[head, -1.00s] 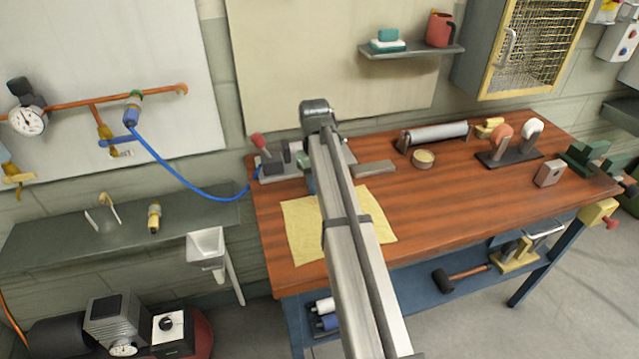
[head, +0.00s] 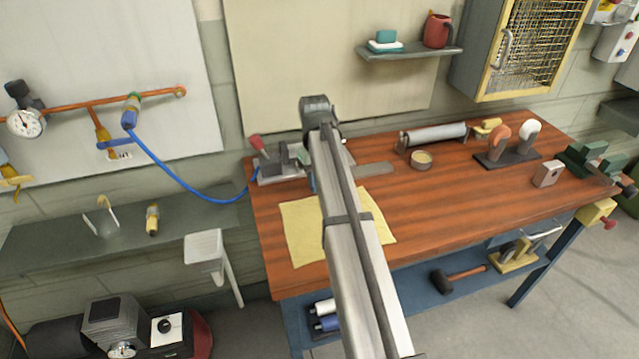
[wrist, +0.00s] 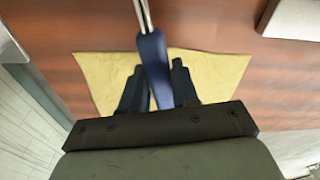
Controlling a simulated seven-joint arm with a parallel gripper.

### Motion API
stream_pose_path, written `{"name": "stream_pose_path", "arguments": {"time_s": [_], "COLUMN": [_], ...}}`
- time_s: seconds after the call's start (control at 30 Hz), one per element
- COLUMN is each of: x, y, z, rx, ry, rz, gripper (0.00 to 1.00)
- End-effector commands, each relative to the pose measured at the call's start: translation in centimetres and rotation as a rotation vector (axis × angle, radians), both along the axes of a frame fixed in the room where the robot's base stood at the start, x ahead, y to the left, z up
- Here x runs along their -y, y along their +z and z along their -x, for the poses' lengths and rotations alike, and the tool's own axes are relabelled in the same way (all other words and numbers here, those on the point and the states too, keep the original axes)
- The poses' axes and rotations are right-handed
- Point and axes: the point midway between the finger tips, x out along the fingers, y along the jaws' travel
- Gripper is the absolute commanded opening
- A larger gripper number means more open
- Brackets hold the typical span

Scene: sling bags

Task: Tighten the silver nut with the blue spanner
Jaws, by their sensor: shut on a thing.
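The blue spanner (wrist: 154,62) has a blue handle and a thin silver shaft that runs out of the top of the wrist view. My gripper (wrist: 156,82) has a dark finger on each side of the blue handle and is shut on it. In the wrist view the spanner is above the yellow cloth (wrist: 98,67) on the wooden bench. In the head view my arm hides the gripper and most of the spanner. I cannot make out the silver nut in either view; the spanner's far end is also out of sight.
On the bench (head: 440,190), a grey fixture with a red-knobbed lever (head: 257,143) stands at the back left, partly behind my arm. A grey roller (head: 435,134), a round tin (head: 421,160) and a wheel stand (head: 508,160) are to the right. The bench's front middle is clear.

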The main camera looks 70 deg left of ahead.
Motion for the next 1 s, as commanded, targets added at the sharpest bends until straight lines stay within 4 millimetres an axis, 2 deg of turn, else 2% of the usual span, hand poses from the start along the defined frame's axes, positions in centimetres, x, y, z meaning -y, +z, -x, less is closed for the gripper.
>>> {"name": "stream_pose_path", "arguments": {"time_s": [1.0], "x": [0.0], "y": [4.1], "z": [0.0], "rx": [0.0], "ry": [0.0], "rz": [0.0], "gripper": [0.0]}}
